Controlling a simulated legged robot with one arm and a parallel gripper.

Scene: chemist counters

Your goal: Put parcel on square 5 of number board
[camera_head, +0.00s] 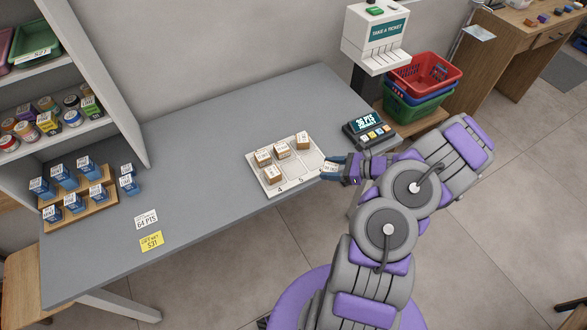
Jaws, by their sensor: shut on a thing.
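The white number board (293,183) lies on the grey counter, with the printed numbers 4 and 5 readable along its front edge. Small tan parcels stand on it: one on square 4 (272,175) and three along the back row (281,150). The area behind the number 5 is bare. My gripper (330,168) is at the board's right end, to the right of square 5, with its blue fingers shut on a small parcel (328,170). The parcel is mostly hidden by the fingers. I cannot tell whether it touches the board.
A display device (368,128) stands on the counter just behind my gripper. A ticket machine (376,40) and stacked baskets (425,80) are beyond the counter's right end. Blue boxes (62,172) on wooden racks and two labels (151,240) are at left. The middle counter is clear.

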